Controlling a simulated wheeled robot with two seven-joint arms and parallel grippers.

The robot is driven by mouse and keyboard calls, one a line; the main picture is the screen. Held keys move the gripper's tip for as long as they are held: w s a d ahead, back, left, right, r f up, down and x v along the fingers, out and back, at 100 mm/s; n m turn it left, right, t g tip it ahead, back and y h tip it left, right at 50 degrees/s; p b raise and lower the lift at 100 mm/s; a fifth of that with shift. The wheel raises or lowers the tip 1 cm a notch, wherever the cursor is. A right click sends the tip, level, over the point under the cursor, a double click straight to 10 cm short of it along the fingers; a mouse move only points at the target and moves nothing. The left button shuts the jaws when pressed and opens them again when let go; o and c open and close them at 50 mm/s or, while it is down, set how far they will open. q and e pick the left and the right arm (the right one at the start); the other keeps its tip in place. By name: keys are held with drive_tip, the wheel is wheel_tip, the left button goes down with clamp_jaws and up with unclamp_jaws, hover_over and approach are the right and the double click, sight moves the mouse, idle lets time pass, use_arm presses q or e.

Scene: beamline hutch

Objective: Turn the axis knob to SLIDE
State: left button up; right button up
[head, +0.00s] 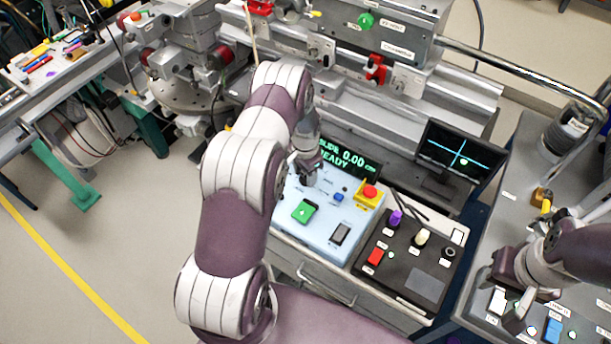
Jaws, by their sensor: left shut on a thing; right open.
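The light-blue control box (331,245) stands on a drawer cabinet in the middle. My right gripper (514,291) is open and low over the right-hand bench, apart from the control box.
The box also carries a green button (304,211) and a red emergency stop (369,193) on yellow. A black panel (420,285) with purple, cream and black knobs stands to its right. A small monitor (460,151) is behind. Rails and stages fill the back.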

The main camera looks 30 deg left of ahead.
sight(305, 176)
use_arm(q)
drive_tip(key=shift+m+b, duration=0.45)
drive_tip(key=shift+m, duration=0.65)
drive_tip(key=shift+w+r, duration=0.1)
drive_tip(key=o, duration=1.1)
drive_tip(key=shift+c, duration=0.2)
drive_tip(key=shift+r, duration=0.25)
wheel_tip(305, 176, up, 12)
drive_tip(key=b, duration=0.2)
drive_tip(key=shift+b, duration=0.4)
